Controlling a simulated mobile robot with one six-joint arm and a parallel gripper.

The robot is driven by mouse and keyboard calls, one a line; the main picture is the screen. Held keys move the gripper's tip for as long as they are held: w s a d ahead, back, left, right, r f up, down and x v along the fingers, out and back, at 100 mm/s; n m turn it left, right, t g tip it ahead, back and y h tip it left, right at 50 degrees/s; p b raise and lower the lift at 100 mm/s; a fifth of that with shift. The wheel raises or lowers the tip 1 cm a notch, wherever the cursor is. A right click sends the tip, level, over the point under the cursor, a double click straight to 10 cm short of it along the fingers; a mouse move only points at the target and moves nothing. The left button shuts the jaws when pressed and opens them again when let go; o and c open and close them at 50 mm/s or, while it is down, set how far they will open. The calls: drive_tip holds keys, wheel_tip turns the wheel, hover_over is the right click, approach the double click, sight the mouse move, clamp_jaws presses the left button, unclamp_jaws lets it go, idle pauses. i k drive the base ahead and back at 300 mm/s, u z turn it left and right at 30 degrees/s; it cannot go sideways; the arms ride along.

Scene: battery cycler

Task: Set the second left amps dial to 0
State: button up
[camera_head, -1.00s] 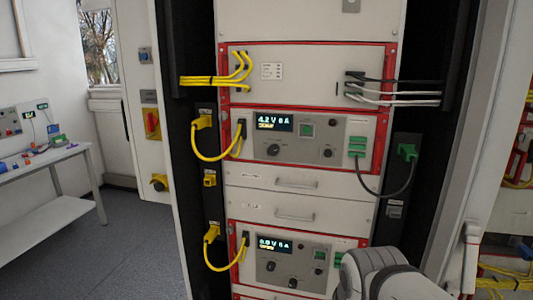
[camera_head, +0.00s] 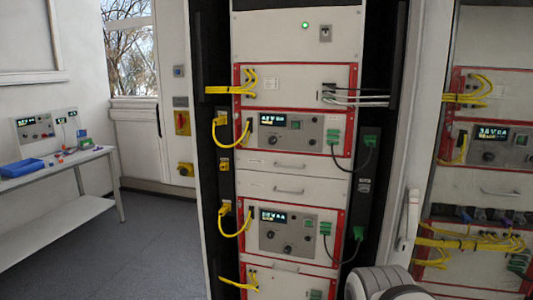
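The left rack holds two power units with lit displays, one above the other. The lower unit (camera_head: 270,240) has a small display (camera_head: 273,216), a larger black knob (camera_head: 288,249) and a smaller knob (camera_head: 307,238). Its digits and the knob labels are too small to read. The upper unit (camera_head: 295,145) has a black knob (camera_head: 272,140) at lower left and a smaller one (camera_head: 312,142) to the right. I cannot tell which knob is the amps dial. A rounded grey part of my arm shows at the bottom, right of the lower unit; my gripper is not in view.
Yellow cables (camera_head: 237,218) loop from the rack's left side; dark cables (camera_head: 337,245) hang on its right. A white cabinet edge with a handle (camera_head: 408,215) separates a second rack (camera_head: 490,185) at right. A white bench (camera_head: 60,165) stands far left beside open grey floor (camera_head: 165,240).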

sight(272, 140)
drive_tip(key=z, duration=0.1)
drive_tip(key=k, duration=0.7)
drive_tip(key=u, duration=1.1)
drive_tip(key=i, duration=1.55)
drive_tip(key=z, duration=2.15)
drive_tip(key=i, duration=0.95)
drive_tip(key=u, duration=0.1)
